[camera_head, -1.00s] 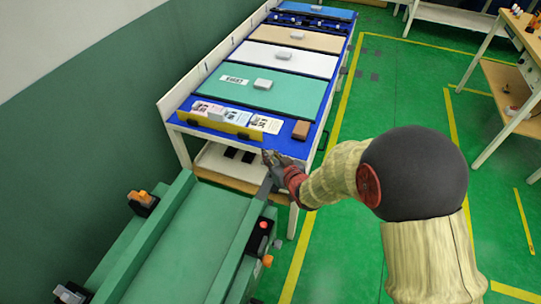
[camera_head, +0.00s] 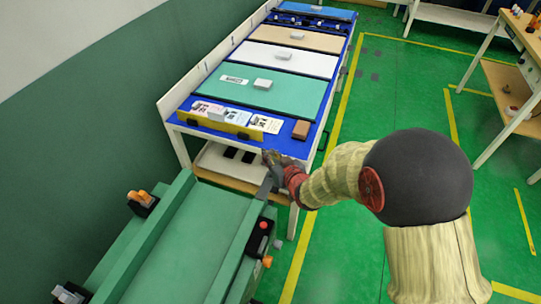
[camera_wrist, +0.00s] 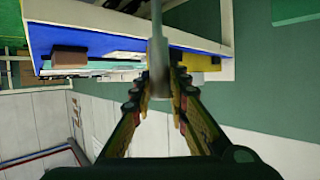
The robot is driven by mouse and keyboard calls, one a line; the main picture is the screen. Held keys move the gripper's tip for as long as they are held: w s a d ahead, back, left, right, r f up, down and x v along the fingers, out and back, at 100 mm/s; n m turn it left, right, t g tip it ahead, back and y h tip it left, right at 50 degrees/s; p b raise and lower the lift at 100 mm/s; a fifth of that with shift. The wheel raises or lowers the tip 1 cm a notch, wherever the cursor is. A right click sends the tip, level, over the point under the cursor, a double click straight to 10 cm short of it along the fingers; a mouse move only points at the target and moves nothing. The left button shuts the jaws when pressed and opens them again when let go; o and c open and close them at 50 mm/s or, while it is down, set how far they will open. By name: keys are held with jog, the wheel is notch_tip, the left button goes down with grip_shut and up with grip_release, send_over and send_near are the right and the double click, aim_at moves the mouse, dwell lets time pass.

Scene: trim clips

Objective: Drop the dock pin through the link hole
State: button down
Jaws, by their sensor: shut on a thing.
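My gripper (camera_head: 270,156) is at the near right corner of the long blue-topped table, just beyond the far end of the green cart or conveyor (camera_head: 195,250). In the wrist view, my gripper (camera_wrist: 159,88) is shut on a slim grey rod, which looks like the dock pin (camera_wrist: 157,45). The rod stands along the middle of that view between the two fingers. A dark grey bar (camera_head: 265,184), possibly the link, shows below the gripper at the cart's far end. I cannot make out its hole.
The table (camera_head: 300,150) carries colored panels, cards and a brown block (camera_head: 301,130). A control box with a red button (camera_head: 263,225) and orange latches (camera_head: 142,198) sit on the cart's sides.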

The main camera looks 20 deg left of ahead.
jog(key=shift+f+b, duration=1.85)
jog(key=shift+f, duration=0.4)
jog(key=shift+f, duration=1.05)
jog(key=c, duration=1.7)
grip_release()
jog(key=shift+c, duration=0.2)
jog(key=shift+o, duration=0.5)
jog(key=shift+s+d, duration=0.1)
jog(key=v, duration=1.1)
jog(key=shift+s+d+r, duration=0.2)
jog(key=shift+s+r, duration=0.05)
